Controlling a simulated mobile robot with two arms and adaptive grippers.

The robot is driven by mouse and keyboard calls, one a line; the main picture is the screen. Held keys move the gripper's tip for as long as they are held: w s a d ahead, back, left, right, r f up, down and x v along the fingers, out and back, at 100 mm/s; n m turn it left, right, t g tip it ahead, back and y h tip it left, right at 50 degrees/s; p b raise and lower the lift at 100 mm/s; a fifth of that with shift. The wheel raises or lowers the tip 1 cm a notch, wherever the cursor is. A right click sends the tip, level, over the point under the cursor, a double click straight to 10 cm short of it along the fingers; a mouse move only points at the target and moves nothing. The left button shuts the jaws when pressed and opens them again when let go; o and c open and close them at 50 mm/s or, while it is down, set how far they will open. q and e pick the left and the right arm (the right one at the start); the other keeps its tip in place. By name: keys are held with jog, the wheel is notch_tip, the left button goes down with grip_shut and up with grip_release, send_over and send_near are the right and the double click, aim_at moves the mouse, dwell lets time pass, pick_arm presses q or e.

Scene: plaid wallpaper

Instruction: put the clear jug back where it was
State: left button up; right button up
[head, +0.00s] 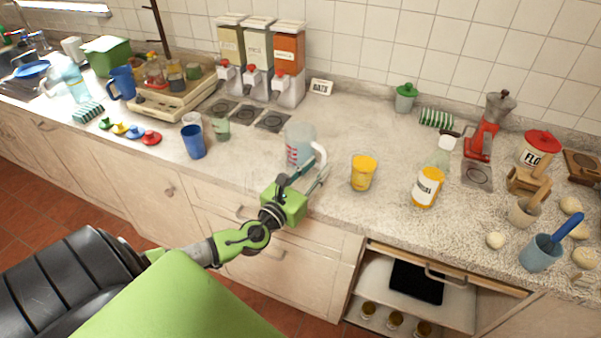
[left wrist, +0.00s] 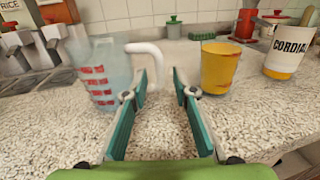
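A clear jug (head: 299,143) with red measuring marks and a white handle stands upright on the counter, near its front edge. My right gripper is not in view. Another clear, bluish jug (head: 70,80) stands far left by the sink.
A blue cup (head: 194,142) and a greenish glass (head: 221,127) stand left. Dispensers (head: 273,62) are behind. An open compartment (head: 415,290) is below at right.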

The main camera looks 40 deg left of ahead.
pick_arm(q)
jog(key=s+b, duration=0.2)
jog(key=s, duration=0.8)
jog(key=shift+s+d, duration=0.15)
jog(key=shift+d, duration=0.05)
